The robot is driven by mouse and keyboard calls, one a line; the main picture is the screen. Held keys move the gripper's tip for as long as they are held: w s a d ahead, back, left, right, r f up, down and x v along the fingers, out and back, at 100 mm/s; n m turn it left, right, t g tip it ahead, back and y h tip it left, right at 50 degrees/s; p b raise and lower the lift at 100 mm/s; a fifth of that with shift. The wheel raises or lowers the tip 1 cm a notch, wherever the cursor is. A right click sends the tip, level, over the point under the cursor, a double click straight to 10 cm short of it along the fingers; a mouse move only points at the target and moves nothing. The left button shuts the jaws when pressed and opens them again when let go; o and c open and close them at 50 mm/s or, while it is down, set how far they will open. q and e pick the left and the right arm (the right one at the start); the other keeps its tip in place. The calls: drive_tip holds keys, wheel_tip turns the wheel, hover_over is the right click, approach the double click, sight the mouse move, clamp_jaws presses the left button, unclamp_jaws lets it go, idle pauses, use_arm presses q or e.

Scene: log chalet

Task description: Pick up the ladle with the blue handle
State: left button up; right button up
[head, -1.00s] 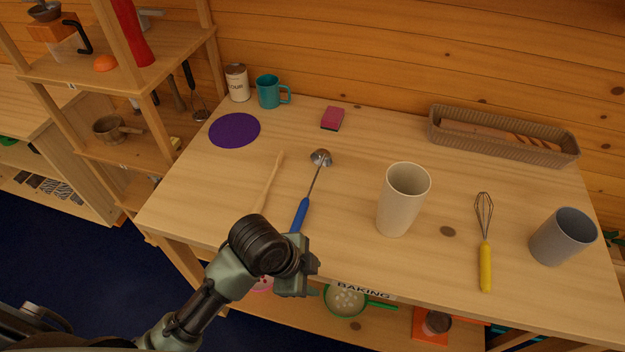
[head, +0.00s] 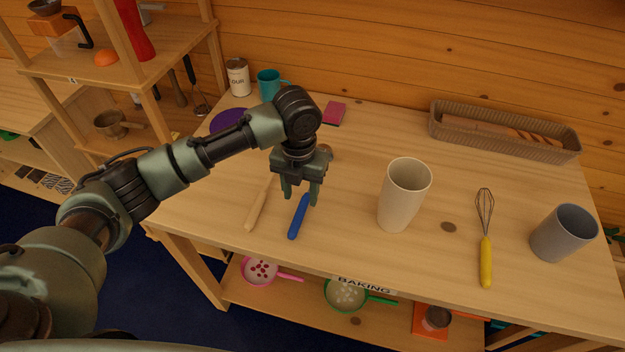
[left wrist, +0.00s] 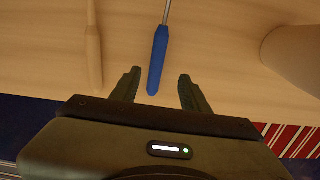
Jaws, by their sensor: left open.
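The ladle with the blue handle (head: 299,216) lies on the wooden table, its handle towards the front edge. Its bowl (head: 325,152) peeks out behind my gripper, and most of the shaft is hidden in the head view. My left gripper (head: 300,198) is open and empty, pointing down above the upper end of the handle. In the left wrist view, the blue handle (left wrist: 158,62) lies between the lines of the two open fingers (left wrist: 158,90), with its end near the fingertips. I see no contact. My right gripper is not in view.
A wooden spoon or stick (head: 257,207) lies close left of the ladle. A tall beige cup (head: 404,195) stands to the right. Farther right are a yellow-handled whisk (head: 486,260) and a grey cup (head: 562,233). A pink sponge (head: 335,113) lies behind.

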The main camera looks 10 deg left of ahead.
sight(299, 214)
use_arm(q)
drive_tip(key=f+p, duration=0.1)
drive_tip(key=f, duration=0.3)
drive_tip(key=f+p, duration=0.1)
drive_tip(key=f, duration=0.2)
drive_tip(key=shift+s+a+p, duration=0.3)
drive_tip(key=shift+s+p, duration=0.05)
drive_tip(key=shift+f, duration=0.3)
drive_tip(key=shift+w, duration=0.1)
clamp_jaws()
